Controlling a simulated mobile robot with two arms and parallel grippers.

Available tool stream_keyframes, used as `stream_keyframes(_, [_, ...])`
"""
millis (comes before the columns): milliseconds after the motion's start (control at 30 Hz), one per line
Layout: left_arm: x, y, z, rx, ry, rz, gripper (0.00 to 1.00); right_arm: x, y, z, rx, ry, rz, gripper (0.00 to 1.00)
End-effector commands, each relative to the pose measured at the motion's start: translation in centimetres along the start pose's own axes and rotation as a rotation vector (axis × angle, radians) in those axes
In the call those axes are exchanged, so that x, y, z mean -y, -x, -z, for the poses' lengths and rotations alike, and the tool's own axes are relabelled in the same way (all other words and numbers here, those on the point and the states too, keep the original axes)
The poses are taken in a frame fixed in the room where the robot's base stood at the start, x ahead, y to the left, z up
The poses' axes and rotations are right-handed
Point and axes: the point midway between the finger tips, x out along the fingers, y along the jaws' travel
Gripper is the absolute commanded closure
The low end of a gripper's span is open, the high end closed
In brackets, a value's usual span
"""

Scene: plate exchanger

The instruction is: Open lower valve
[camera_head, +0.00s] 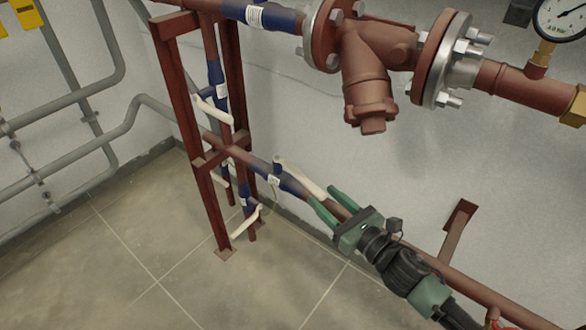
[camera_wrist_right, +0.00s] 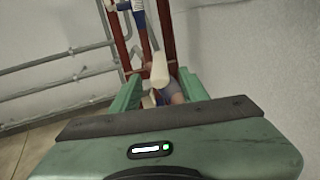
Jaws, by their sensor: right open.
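A blue valve (camera_head: 287,180) with a cream lever handle (camera_head: 302,179) sits on the red-brown horizontal pipe. The lever slants down to the right, roughly along the pipe. My right gripper (camera_head: 320,196) is open, its green fingertips on either side of the lever's free end. In the right wrist view, the cream lever (camera_wrist_right: 160,70) shows between the two open fingers (camera_wrist_right: 158,86); I cannot tell if they touch it. The blue valve body (camera_wrist_right: 172,91) is partly hidden behind the lever and right finger. My left gripper is not in view.
Other cream levers are on a higher valve (camera_head: 215,109) and a low valve (camera_head: 247,221) by the red support frame (camera_head: 195,130). A flanged strainer (camera_head: 368,80) hangs above my right arm. Grey pipes (camera_head: 70,100) run at the left. The tiled floor (camera_head: 120,270) is clear.

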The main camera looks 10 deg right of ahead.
Motion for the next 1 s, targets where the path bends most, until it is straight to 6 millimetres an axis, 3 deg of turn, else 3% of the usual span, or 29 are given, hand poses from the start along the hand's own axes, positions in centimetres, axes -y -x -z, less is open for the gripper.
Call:
stream_keyframes(167, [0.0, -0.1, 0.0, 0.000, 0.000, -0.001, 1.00, -0.1, -0.5, 0.0, 0.004, 0.020, -0.007, 0.55])
stream_keyframes(700, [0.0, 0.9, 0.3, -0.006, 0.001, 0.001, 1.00, -0.1, -7.4, -0.1, 0.004, 0.018, -0.006, 0.55])
stream_keyframes(1000, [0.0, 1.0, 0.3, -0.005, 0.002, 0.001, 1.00, -0.1, -7.8, 0.0, 0.002, 0.017, -0.006, 0.55])
